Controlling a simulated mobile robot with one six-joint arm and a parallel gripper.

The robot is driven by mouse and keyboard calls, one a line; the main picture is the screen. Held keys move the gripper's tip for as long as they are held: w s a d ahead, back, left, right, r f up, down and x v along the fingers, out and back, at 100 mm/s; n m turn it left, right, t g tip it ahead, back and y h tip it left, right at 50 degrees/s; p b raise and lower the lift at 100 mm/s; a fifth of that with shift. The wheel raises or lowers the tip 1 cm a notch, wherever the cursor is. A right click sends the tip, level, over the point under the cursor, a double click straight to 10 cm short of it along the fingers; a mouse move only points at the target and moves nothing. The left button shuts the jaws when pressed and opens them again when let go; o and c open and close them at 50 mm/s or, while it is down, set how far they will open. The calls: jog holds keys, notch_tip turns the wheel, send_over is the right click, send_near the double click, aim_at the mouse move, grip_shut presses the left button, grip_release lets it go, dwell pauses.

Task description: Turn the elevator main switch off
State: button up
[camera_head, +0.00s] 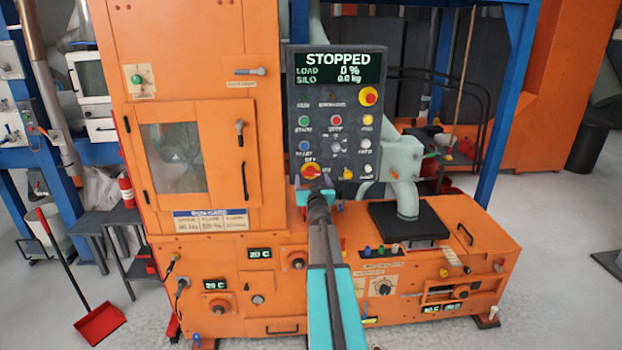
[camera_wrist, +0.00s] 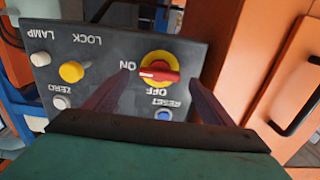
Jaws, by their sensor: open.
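The main switch is a red rotary handle on a yellow disc at the bottom of the dark control panel (camera_head: 334,100). It shows in the head view (camera_head: 311,171) and upside down in the wrist view (camera_wrist: 158,73). In the wrist view its handle lies sideways, its pale mark toward the ON label; the OFF label is below the disc. My gripper (camera_head: 318,188) is in front of the panel's lower left. In the wrist view my gripper (camera_wrist: 158,82) is open, with one finger on each side of the switch. Whether the fingers touch it I cannot tell.
The panel display (camera_head: 338,67) reads STOPPED, load 0 %. A yellow LOCK knob (camera_wrist: 72,71) and a blue RESET button (camera_wrist: 163,115) are near the switch.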

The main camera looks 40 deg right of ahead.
aim_at(311, 173)
jog(key=shift+x, duration=1.1)
